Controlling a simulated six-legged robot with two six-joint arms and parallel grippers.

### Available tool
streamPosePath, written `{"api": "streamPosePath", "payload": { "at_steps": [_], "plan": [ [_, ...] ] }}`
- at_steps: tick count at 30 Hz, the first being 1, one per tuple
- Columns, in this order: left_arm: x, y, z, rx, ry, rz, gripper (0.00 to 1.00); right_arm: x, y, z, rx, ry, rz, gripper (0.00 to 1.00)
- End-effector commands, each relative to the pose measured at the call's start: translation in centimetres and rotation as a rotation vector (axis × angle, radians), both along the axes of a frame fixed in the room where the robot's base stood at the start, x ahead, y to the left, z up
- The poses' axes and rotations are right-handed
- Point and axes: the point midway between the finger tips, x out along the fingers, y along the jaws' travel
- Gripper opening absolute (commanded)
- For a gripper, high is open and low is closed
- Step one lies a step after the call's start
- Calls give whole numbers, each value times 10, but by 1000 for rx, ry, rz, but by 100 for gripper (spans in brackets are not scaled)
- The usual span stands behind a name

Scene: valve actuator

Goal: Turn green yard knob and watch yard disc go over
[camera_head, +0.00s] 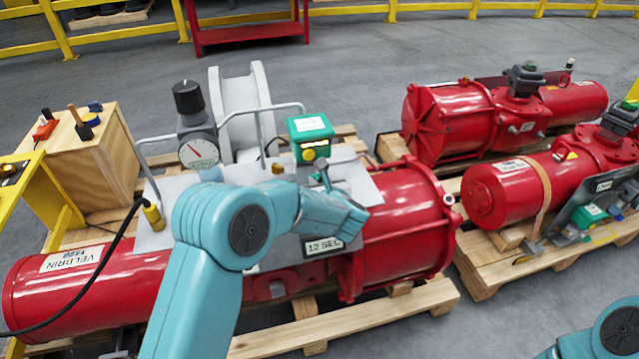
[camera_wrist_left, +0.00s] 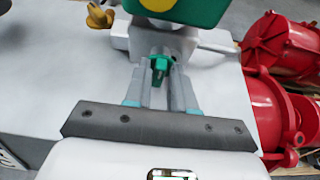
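A small green knob (camera_wrist_left: 158,66) shows in the left wrist view below a green box (camera_wrist_left: 200,10), between the two fingers of my left gripper (camera_wrist_left: 162,72). The fingers stand apart on either side of the knob; whether they touch it is not clear. In the head view my left gripper (camera_head: 325,182) is at the pale panel in front of the green box (camera_head: 311,136), which has a yellow button. The knob is hard to make out there behind my gripper. I cannot identify a yard disc. My right gripper is out of view.
The red actuator (camera_head: 405,215) lies on a wooden pallet (camera_head: 340,325). A pressure gauge (camera_head: 198,150), white spool (camera_head: 240,100) and metal rails stand around the panel. A black cable (camera_head: 90,290) runs at left. More red actuators (camera_head: 450,120) lie at right.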

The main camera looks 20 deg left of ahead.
Motion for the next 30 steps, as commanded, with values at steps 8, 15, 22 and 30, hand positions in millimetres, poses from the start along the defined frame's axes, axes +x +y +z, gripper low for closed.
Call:
{"api": "streamPosePath", "payload": {
  "at_steps": [8, 15, 22, 30],
  "plan": [
    [0, 0, 0, 2, 1, 0, 0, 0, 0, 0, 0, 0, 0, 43],
    [1, -2, -1, 54, 38, 1, 0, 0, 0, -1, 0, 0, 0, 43],
    [3, -5, -1, 184, 124, 0, 0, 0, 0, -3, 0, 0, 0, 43],
    [5, -7, -3, 349, 235, 1, 0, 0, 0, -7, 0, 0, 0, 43]
  ]
}}
